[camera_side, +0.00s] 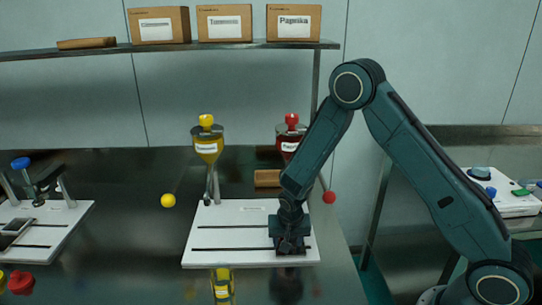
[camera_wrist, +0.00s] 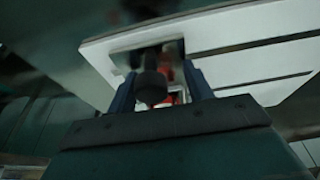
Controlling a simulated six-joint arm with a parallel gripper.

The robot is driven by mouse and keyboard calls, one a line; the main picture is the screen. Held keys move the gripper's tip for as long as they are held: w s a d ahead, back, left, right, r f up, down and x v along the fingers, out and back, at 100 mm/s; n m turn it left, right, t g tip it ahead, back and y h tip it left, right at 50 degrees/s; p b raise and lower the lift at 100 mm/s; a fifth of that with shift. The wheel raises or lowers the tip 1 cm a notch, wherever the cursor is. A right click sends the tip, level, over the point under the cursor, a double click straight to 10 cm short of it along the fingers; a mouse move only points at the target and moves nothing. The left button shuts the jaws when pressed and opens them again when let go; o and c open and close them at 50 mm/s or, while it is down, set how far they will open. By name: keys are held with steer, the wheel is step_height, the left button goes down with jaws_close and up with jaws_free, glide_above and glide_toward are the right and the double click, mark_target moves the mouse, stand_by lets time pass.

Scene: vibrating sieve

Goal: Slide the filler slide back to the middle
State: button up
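The filler slide's black knob (camera_wrist: 151,84) stands between the two blue fingers of my gripper (camera_wrist: 160,80) in the wrist view. The fingers are apart, with a visible gap between the knob and the right finger. A small red part shows behind the knob. In the side view my gripper (camera_side: 290,243) is low over the right end of the white slotted base plate (camera_side: 215,243). It hides most of the dark slide there. The red-topped filler hopper (camera_side: 291,130) and yellow-topped hopper (camera_side: 207,145) stand behind the plate.
A yellow ball knob (camera_side: 168,200) is left of the plate and a red ball knob (camera_side: 329,197) is right of it. A small yellow container (camera_side: 222,284) stands in front. A brown block (camera_side: 267,178) lies behind. The plate's middle and left are clear.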

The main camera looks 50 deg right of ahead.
steer(key=shift+w+a, duration=3.9)
steer(key=o, duration=1.1)
steer(key=shift+r, duration=0.1)
steer(key=v, duration=0.8)
steer(key=shift+s+r, duration=0.15)
steer(key=shift+r, duration=0.2)
steer(key=shift+r, duration=0.1)
